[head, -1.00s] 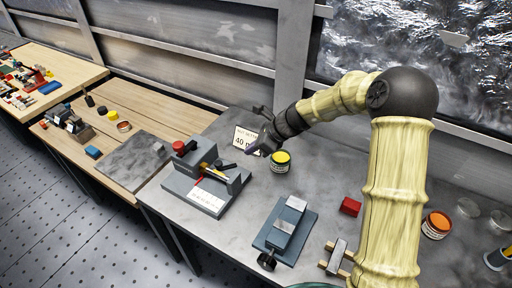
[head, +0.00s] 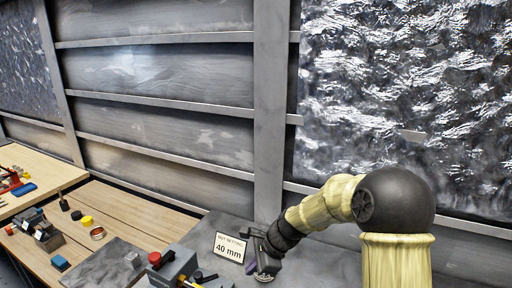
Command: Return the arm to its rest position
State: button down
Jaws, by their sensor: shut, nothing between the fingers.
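My arm is pale yellow with dark joints and reaches left from the right side of the head view. My gripper (head: 256,268) is at the bottom centre, just right of a white sign (head: 229,248) reading "40 mm". Its fingers are small and dark, shut, with nothing visible between them. It hangs over the grey bench top (head: 336,262). Part of what lies below it is cut off by the picture's bottom edge.
Further left, a wooden bench (head: 140,212) holds a blue block (head: 60,263), a yellow piece (head: 87,221) and an orange-rimmed tin (head: 97,233). A panelled wall (head: 165,135) runs behind the benches.

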jog(key=s+d+r+n+t+h, duration=0.1)
jog(key=s+d+n+h, duration=0.4)
jog(key=s+d+n, duration=1)
jog(key=s+d+r, duration=0.1)
jog(key=s, duration=0.2)
jog(key=shift+s+d+n+h, duration=0.2)
jog(key=shift+d+n+h, duration=0.2)
jog(key=shift+s, duration=0.1)
jog(key=shift+a, duration=0.1)
